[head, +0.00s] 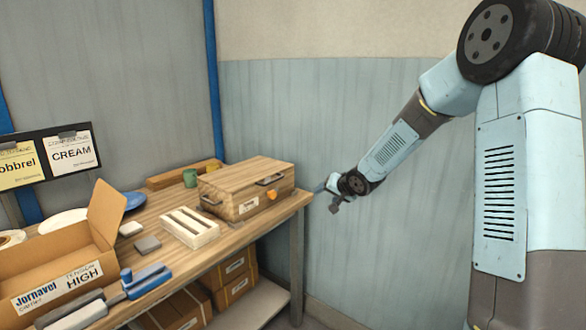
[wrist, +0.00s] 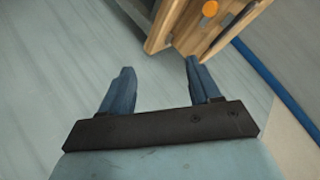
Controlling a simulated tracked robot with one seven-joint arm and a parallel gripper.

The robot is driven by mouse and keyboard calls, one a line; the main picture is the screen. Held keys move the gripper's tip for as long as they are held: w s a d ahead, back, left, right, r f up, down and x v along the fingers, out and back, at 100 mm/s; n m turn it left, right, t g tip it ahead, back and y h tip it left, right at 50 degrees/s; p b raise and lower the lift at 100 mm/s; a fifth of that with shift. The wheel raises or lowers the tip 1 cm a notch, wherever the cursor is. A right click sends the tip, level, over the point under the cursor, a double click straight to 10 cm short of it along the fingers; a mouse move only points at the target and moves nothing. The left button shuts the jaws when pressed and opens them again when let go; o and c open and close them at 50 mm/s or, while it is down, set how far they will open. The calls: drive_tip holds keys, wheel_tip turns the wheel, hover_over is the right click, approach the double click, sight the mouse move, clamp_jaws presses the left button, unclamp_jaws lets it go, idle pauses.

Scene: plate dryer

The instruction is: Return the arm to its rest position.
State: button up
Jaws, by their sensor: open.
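My gripper (wrist: 158,80) is open and empty in the wrist view, with its two blue fingers well apart. In the head view my gripper (head: 326,187) is small, just right of the table's right end, close to the wooden box. My arm reaches from the upper right down to it. The wooden box (head: 243,187) with dark handles and an orange knob sits closed on the table's back right corner. Part of it also shows at the top of the wrist view (wrist: 208,28), beyond the right finger. I cannot tell if the finger touches it.
The wooden table (head: 218,246) holds an open cardboard box (head: 70,262), a white slotted rack (head: 190,227), a green cup (head: 190,177) and plates (head: 63,220). Cardboard boxes (head: 236,280) stand on the shelf below. The space right of the table, before the wall, is clear.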

drive_tip(key=s+d+r+g+h, duration=0.1)
drive_tip(key=s+d+r+h, duration=0.15)
drive_tip(key=s+r, duration=0.35)
drive_tip(key=s+d+r+n+h, duration=0.1)
drive_tip(key=s+d+r+h, duration=0.2)
drive_tip(key=s, duration=0.5)
drive_tip(key=s+d+r+g+h, duration=0.1)
drive_tip(key=s+d+r, duration=0.4)
drive_tip(key=s, duration=0.1)
drive_tip(key=s+d+r+n+g+y, duration=0.1)
drive_tip(key=s+g, duration=0.1)
drive_tip(key=s, duration=2.2)
drive_tip(key=shift+r+n+y, duration=0.25)
drive_tip(key=shift+n+y, duration=0.1)
drive_tip(key=shift+n, duration=0.05)
